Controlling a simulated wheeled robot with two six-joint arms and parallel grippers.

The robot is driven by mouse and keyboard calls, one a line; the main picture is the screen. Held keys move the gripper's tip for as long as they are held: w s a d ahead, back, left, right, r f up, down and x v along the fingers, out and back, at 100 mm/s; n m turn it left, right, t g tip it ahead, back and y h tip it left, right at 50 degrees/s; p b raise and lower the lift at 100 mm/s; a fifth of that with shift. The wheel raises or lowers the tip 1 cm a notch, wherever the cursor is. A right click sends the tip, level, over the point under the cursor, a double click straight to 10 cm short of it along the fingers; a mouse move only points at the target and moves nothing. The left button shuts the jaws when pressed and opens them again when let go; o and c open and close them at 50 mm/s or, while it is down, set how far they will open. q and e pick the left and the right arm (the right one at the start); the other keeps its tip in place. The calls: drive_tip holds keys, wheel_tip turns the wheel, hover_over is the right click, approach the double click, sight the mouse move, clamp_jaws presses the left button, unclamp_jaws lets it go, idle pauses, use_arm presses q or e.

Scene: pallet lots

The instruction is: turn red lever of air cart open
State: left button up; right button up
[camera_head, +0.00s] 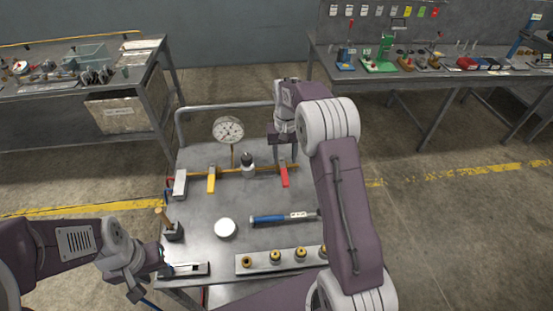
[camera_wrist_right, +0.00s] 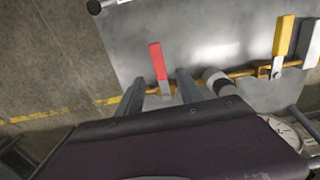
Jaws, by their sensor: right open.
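The air cart (camera_head: 197,155) stands before me with a yellow pipe (camera_head: 262,170) running across its top. The red lever (camera_head: 284,176) is on the right part of the pipe and points across it, toward the cart's front. My right gripper (camera_head: 284,150) is above and just behind the lever. In the right wrist view the red lever (camera_wrist_right: 158,62) shows between the two spread fingers of my right gripper (camera_wrist_right: 160,80), which are open; contact cannot be told. My left gripper (camera_head: 150,272) is at the cart's front left corner; its fingers are too unclear to judge.
A yellow lever (camera_head: 212,178), a gauge (camera_head: 228,130) and a grey fitting (camera_head: 247,164) are along the pipe. A blue-handled tool (camera_head: 272,218), a white round piece (camera_head: 225,228) and a fittings rack (camera_head: 262,263) lie nearer. Workbenches stand behind, left and right.

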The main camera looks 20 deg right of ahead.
sight(285, 177)
drive_tip(key=shift+w+d, duration=0.15)
drive_tip(key=shift+w, duration=0.2)
drive_tip(key=shift+s, duration=1.25)
drive_tip(key=f, duration=0.4)
drive_tip(key=w+f, duration=0.1)
drive_tip(key=f, duration=0.2)
drive_tip(key=shift+w, duration=0.1)
drive_tip(key=shift+s+f, duration=0.25)
drive_tip(key=shift+f, duration=0.3)
drive_tip(key=shift+w+f, duration=0.1)
drive_tip(key=shift+w, duration=0.05)
drive_tip(key=shift+c, duration=0.6)
use_arm(q)
drive_tip(key=shift+s+r, duration=0.35)
drive_tip(key=shift+s, duration=0.1)
use_arm(e)
clamp_jaws()
